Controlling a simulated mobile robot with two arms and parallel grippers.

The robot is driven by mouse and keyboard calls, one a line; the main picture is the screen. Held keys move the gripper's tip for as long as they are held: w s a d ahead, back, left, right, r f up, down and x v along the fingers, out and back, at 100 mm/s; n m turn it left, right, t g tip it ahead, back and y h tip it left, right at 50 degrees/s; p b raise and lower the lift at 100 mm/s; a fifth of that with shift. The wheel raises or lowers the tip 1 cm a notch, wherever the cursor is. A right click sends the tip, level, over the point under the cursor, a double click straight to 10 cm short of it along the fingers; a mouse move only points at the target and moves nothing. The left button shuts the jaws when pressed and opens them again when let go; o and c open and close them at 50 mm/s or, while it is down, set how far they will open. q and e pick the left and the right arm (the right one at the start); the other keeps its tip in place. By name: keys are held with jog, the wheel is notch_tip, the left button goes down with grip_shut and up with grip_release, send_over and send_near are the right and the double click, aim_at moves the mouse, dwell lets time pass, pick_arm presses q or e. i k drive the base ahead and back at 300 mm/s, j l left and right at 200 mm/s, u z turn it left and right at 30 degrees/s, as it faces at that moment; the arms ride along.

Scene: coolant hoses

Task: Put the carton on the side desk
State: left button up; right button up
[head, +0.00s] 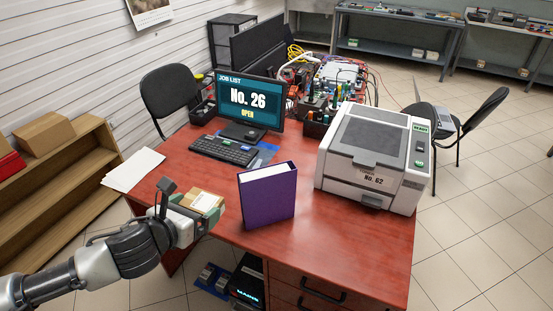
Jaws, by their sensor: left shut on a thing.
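My left gripper (199,213) comes in from the lower left and is shut on a small tan carton (204,200) with a pale label on top. The gripper holds it in front of the red-brown wooden desk (330,245), near its left front edge in the picture. The carton looks raised, but its exact height over the desktop cannot be told. Its lower part is hidden by the gripper. My right gripper is not in view.
On the desk are a purple binder (267,196), a printer (374,155), a monitor (249,105), a keyboard (225,150) and papers (134,170). The desktop in front of the printer is clear. A brown box (45,134) sits on wooden shelving (60,195) at left.

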aim_at(236, 198)
jog(key=i, duration=0.9)
